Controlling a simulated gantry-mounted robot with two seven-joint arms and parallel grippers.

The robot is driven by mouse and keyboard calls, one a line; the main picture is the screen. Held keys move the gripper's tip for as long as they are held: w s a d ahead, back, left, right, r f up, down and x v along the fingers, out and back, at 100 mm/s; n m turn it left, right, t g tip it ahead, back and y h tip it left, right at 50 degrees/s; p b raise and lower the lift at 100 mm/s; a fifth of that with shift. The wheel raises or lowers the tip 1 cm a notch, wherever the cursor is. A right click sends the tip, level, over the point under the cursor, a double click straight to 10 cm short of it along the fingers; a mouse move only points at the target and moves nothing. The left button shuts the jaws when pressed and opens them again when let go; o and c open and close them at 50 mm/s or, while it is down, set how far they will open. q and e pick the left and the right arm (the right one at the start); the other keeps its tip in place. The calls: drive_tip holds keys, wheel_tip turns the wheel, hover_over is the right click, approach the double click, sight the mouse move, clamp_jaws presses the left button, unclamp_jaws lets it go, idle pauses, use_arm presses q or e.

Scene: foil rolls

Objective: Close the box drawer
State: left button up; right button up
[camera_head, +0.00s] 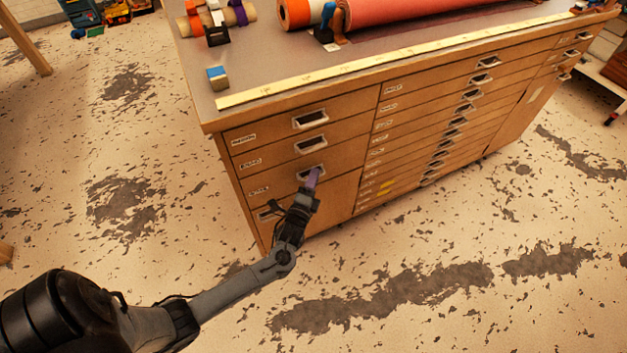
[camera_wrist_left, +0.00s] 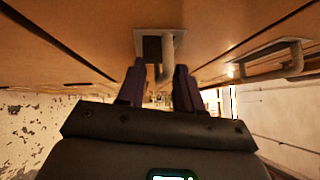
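The wooden cabinet has labelled drawers with metal handles. In the left column, the third drawer (camera_head: 262,187) carries a handle (camera_head: 303,174) partly covered by my gripper. No drawer is clearly seen standing out from the front. My left gripper (camera_head: 312,180) is at this handle, its purple fingertips close to the drawer front. In the left wrist view the two fingers (camera_wrist_left: 158,86) stand apart, with a metal handle (camera_wrist_left: 167,55) showing in the gap between them at the tips. I cannot tell if they touch it. My right gripper is in neither view.
The cabinet top (camera_head: 205,74) bears a yellow ruler (camera_head: 400,60), a red roll (camera_head: 420,10), smaller rolls and a small blue-topped block (camera_head: 217,78). A lower handle (camera_head: 268,211) sits close to my wrist. The worn floor (camera_head: 400,320) in front is clear.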

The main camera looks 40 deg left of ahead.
use_arm(q)
drive_tip(key=shift+d, duration=0.15)
drive_tip(key=p+v, duration=0.4)
drive_tip(key=v, duration=0.7)
drive_tip(key=shift+r, duration=0.1)
idle(0.3)
